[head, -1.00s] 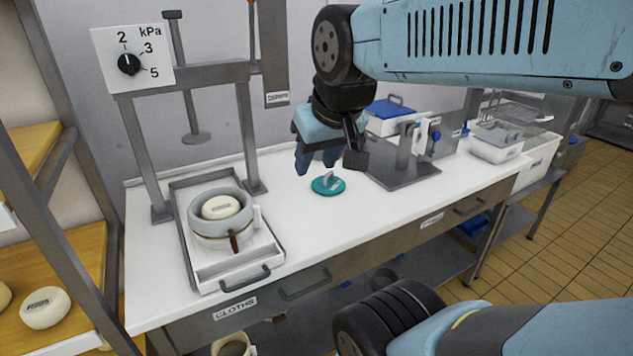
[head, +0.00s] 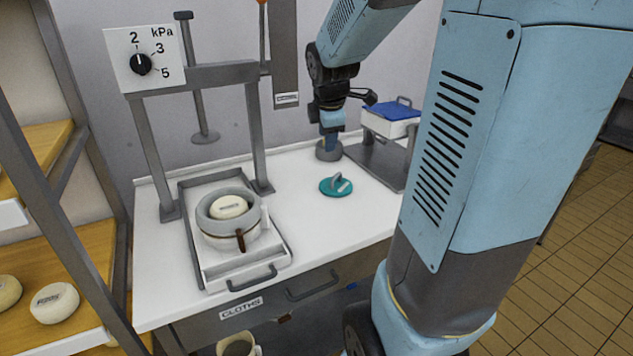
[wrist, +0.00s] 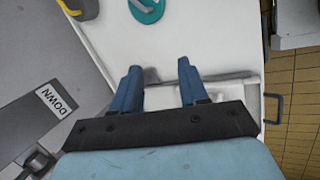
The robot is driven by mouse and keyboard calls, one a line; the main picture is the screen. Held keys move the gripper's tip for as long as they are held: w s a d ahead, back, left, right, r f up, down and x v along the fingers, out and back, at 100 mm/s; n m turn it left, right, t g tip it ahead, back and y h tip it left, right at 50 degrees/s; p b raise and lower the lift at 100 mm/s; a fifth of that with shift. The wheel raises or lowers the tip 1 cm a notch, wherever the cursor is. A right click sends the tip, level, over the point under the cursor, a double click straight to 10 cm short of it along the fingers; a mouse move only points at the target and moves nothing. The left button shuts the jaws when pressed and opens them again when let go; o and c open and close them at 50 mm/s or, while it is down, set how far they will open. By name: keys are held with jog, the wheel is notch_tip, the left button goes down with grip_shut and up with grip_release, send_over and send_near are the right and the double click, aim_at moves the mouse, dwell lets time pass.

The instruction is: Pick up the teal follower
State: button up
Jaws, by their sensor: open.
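The teal follower (head: 336,186) is a flat round teal disc with a small grey upright handle. It lies on the white counter, right of the press. The wrist view shows part of it (wrist: 147,8), cut off by the top edge, beyond my fingertips. My gripper (head: 329,147) points down over the counter, behind the follower in the head view. My gripper is apart from the follower. The fingertips are hard to make out in the head view.
A press frame with a pressure dial (head: 141,63) stands left, over a tray with a cheese mould (head: 228,232). A blue-lidded box (head: 391,122) is behind. Counter around the follower is clear.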

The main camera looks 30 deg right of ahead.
aim_at(336, 175)
jog(key=shift+w+d+f+n+g+h, duration=0.1)
jog(key=shift+w+d+f+n, duration=1.8)
jog(key=shift+f, duration=1.6)
jog(key=shift+w+d+f+n+g+h, duration=0.1)
jog(key=shift+w+d+f+n, duration=1.15)
jog(key=shift+w+f, duration=1.75)
jog(key=shift+w+d+f+n+g+h, duration=0.1)
jog(key=shift+w+d+f+n, duration=1.4)
jog(key=shift+f, duration=2.45)
jog(key=shift+w+d+m, duration=0.25)
jog(key=shift+d+m, duration=0.2)
jog(key=shift+d, duration=0.1)
jog(key=shift+c, duration=0.2)
grip_shut()
